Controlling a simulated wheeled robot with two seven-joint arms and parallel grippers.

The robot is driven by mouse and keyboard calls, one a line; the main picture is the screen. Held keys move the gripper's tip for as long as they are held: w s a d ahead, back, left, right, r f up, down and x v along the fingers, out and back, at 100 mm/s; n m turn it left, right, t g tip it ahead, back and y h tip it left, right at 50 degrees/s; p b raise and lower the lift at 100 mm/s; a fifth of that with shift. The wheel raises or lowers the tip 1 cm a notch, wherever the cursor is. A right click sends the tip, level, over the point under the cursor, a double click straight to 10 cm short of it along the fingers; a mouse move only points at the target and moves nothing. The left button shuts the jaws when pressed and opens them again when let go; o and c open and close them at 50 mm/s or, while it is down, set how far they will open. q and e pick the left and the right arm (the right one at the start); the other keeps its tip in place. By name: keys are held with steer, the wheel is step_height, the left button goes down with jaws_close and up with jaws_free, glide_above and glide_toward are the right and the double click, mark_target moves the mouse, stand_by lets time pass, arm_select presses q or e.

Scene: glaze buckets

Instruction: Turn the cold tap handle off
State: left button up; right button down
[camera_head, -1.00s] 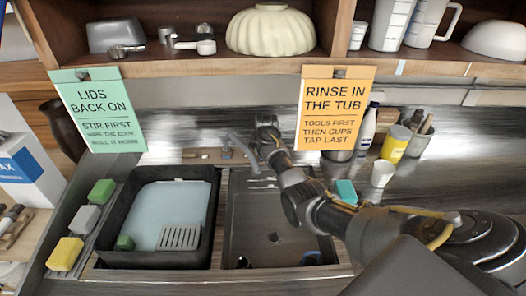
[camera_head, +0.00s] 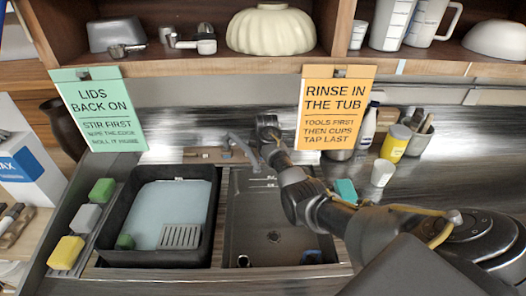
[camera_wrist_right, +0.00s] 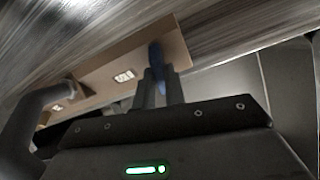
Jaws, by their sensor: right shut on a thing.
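The blue cold tap handle (camera_wrist_right: 157,54) stands on a wooden tap board (camera_wrist_right: 105,78) in the right wrist view. My right gripper (camera_wrist_right: 159,76) is shut on this handle, with its fingers at the handle's near end. The grey tap spout (camera_wrist_right: 38,108) rises from the board to the left of the gripper. In the head view the spout (camera_head: 240,146) leans over the back of the sink. There my right arm's wrist hides the handle and the fingertips. My left gripper is in neither view.
The metal sink (camera_head: 272,236) lies below my right arm, with a dark tub (camera_head: 108,252) to its left. An orange sign (camera_head: 335,112) hangs close to the right of my wrist. A white cup (camera_head: 381,173) and yellow jar (camera_head: 395,145) stand further right.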

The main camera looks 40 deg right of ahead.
steer(key=m+p, duration=0.1)
steer(key=m, duration=0.1)
steer(key=m+p, duration=0.1)
steer(key=m, duration=0.1)
steer(key=shift+s+d+t+y, duration=0.1)
steer(key=shift+s+t+y, duration=0.05)
steer(key=shift+t+y, duration=0.15)
steer(key=m+p, duration=0.2)
steer(key=m, duration=0.1)
steer(key=shift+s+m+t, duration=0.1)
steer(key=shift+m+t, duration=0.2)
steer(key=shift+t, duration=0.1)
steer(key=m+p, duration=0.1)
steer(key=m, duration=0.2)
steer(key=shift+f+t, duration=0.15)
steer(key=shift+t, duration=0.25)
steer(key=shift+s+f+m+t+p, duration=0.1)
steer(key=shift+m+t+p, duration=0.15)
steer(key=shift+m, duration=0.75)
steer(key=shift+s+f+m+t+p, duration=0.15)
steer(key=shift+m+p, duration=0.15)
steer(key=shift+m, duration=0.7)
steer(key=c, duration=1.5)
jaws_free()
steer(key=shift+d+r, duration=0.1)
steer(key=shift+o, duration=0.2)
steer(key=shift+w, duration=0.1)
